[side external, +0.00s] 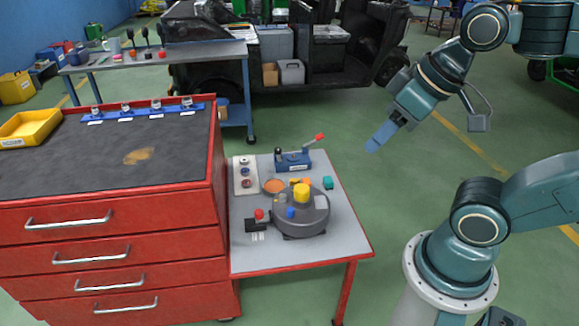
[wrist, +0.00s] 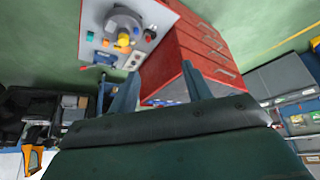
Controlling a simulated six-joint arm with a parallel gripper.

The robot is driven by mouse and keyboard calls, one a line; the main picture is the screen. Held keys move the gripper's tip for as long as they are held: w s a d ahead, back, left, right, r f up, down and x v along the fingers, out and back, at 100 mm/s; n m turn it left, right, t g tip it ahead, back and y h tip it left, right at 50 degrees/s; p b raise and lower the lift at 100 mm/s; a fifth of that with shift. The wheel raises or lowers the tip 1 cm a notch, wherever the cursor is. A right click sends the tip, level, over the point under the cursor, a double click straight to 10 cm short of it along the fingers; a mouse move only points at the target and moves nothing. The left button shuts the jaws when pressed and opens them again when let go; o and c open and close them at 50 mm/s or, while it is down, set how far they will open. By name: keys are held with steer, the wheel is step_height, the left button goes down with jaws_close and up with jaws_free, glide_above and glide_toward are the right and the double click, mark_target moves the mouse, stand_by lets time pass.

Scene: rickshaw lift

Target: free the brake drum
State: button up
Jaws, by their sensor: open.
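The brake drum (side external: 314,216) is a dark grey round part lying on the grey top of a small red-legged table. A yellow cap (side external: 301,193) stands on its top, with a blue piece (side external: 290,213) at its left front. In the wrist view the drum (wrist: 117,23) shows near the top, left of centre, small and partly hidden by the pieces on it. My gripper (side external: 376,143) hangs in the air above and to the right of the table, well apart from the drum. Its two fingers (wrist: 161,88) are spread with nothing between them.
A blue fixture (side external: 293,161) with a red-tipped lever stands at the table's back. Red-knobbed black block (side external: 256,222), orange dish (side external: 274,185), teal block (side external: 328,183) and pale tray (side external: 245,176) surround the drum. A red drawer cabinet (side external: 110,225) adjoins the table's left.

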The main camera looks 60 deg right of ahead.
steer(key=shift+w+r, duration=0.1)
steer(key=shift+w, duration=0.15)
jaws_close()
steer(key=w+d+f+m+g, duration=0.1)
steer(key=w+d+f+m, duration=0.2)
steer(key=w, duration=0.5)
steer(key=w+d+f+m+y, duration=0.1)
steer(key=w+f+m, duration=0.3)
steer(key=w, duration=0.5)
steer(key=w+d+f+m+g, duration=0.1)
steer(key=w+d+f+m, duration=0.1)
steer(key=w+m, duration=0.5)
steer(key=w+d+f+m+y, duration=0.1)
steer(key=w+d+f+m, duration=0.2)
steer(key=f, duration=0.6)
steer(key=w+d+f+m+y, duration=0.1)
steer(key=w+d+f+m, duration=0.2)
steer(key=f, duration=0.6)
steer(key=w+d+f+m+g, duration=0.1)
steer(key=w+d+f+m, duration=0.2)
steer(key=f, duration=0.6)
steer(key=shift+w+d+f+m+y, duration=0.35)
steer(key=shift+d+m+y, duration=0.1)
steer(key=shift+m, duration=0.25)
